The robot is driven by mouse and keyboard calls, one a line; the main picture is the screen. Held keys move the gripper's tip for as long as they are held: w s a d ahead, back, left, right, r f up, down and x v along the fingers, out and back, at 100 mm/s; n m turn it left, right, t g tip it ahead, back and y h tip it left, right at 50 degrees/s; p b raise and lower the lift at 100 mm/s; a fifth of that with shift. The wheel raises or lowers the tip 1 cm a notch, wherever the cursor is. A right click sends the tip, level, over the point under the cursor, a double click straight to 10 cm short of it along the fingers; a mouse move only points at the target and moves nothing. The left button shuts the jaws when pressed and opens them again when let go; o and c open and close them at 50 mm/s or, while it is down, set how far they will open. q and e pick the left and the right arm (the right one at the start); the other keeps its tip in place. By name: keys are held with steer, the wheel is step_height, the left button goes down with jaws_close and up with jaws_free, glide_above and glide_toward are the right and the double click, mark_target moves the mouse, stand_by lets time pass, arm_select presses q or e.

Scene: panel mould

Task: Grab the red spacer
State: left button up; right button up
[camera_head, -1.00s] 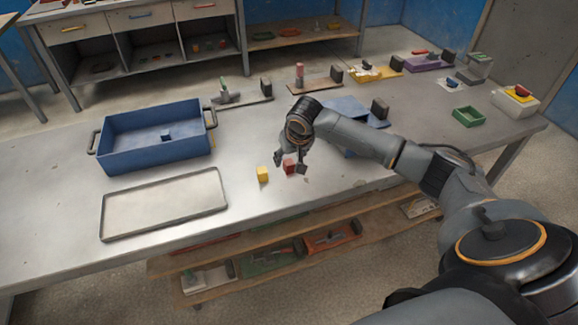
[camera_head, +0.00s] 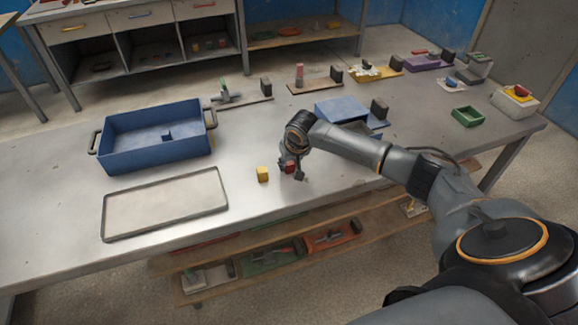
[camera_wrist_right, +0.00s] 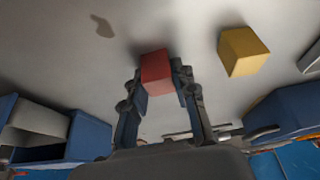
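The red spacer (camera_head: 289,169) is a small red block on the grey metal table, left of the table's middle. My right gripper (camera_head: 291,171) points down over it, with a finger on each side. In the right wrist view the red spacer (camera_wrist_right: 155,70) sits between the fingertips of the right gripper (camera_wrist_right: 158,76), which appear closed against its sides. I cannot tell any lift off the table. A yellow block (camera_head: 262,174) stands just left of it; it also shows in the right wrist view (camera_wrist_right: 242,51). My left gripper is not in view.
A blue bin (camera_head: 155,150) with a small blue block inside stands to the left. A shallow grey tray (camera_head: 165,203) lies in front of it. A blue box (camera_head: 340,108) stands behind my right arm. A green tray (camera_head: 467,117) is at the right. The table around the blocks is clear.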

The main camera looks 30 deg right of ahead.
steer(key=shift+c, duration=1)
steer(key=shift+r, duration=0.15)
